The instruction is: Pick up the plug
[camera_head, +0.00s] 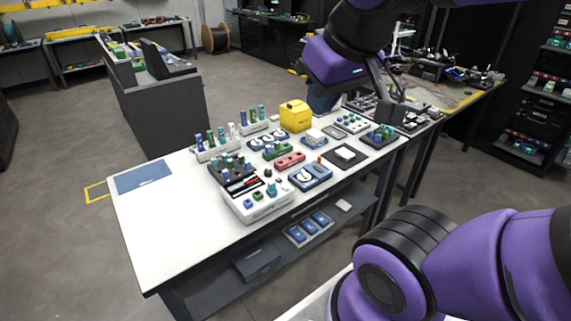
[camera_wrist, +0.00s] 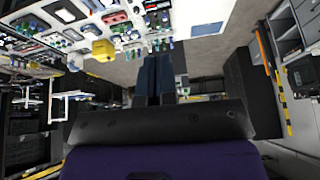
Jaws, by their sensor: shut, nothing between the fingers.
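Several small upright green, blue and white pieces that look like plugs or connectors stand in holders on the white table; I cannot tell which one is the plug. One group (camera_head: 221,134) is in the back left rack and another (camera_head: 380,130) is in a dark holder at the right. My gripper (camera_head: 322,103) hangs beyond the table's back edge, behind the yellow box and partly hidden. In the wrist view my gripper (camera_wrist: 158,60) has its two dark blue fingers together with nothing between them, apart from the table's objects.
A yellow box (camera_head: 296,116) stands at the back of the white table (camera_head: 160,225); it also shows in the wrist view (camera_wrist: 103,50). A blue mat (camera_head: 144,176) lies at the left, with bare tabletop in front. A cluttered second table (camera_head: 440,95) stands behind right.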

